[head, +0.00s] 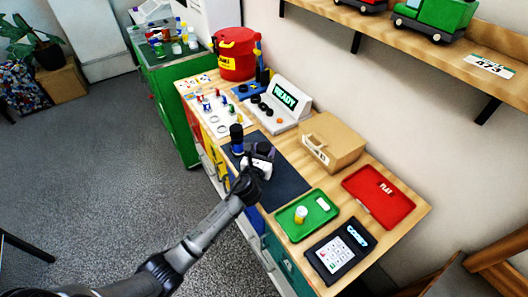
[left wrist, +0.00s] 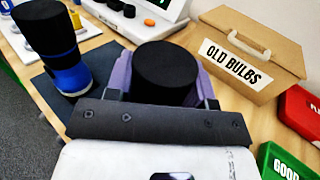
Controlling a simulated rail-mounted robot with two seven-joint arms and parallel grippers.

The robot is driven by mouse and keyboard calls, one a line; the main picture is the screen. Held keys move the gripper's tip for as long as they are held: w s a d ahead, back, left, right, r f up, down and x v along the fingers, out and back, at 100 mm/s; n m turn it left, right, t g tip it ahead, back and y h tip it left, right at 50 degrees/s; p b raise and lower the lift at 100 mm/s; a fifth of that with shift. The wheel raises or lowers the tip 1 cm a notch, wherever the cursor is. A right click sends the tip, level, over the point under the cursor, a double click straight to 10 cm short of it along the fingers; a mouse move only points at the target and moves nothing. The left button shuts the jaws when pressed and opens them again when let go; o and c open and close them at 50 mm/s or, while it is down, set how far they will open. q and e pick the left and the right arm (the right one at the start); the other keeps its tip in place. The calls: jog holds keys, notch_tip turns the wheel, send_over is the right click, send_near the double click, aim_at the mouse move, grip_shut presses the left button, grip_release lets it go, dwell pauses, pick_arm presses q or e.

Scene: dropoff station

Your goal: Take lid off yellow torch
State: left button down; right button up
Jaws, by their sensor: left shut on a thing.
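My left gripper (head: 261,157) is over the dark mat (head: 283,181) on the bench. It is shut on a black round cap (left wrist: 166,68), which stands between its purple-grey fingers in the left wrist view. What is under the cap is hidden by the gripper, so no yellow torch body can be made out. A blue torch with a black top (head: 237,138) stands upright on the mat just left of the gripper. It also shows at the left of the left wrist view (left wrist: 58,50). My right gripper is not in view.
A cardboard "OLD BULBS" box (head: 331,143) stands behind the mat. A READY display unit (head: 287,100) is behind. The mat's front right is clear.

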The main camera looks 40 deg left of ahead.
pick_arm(q)
jog(key=shift+f, duration=0.15)
jog(key=shift+c, duration=2.4)
grip_release()
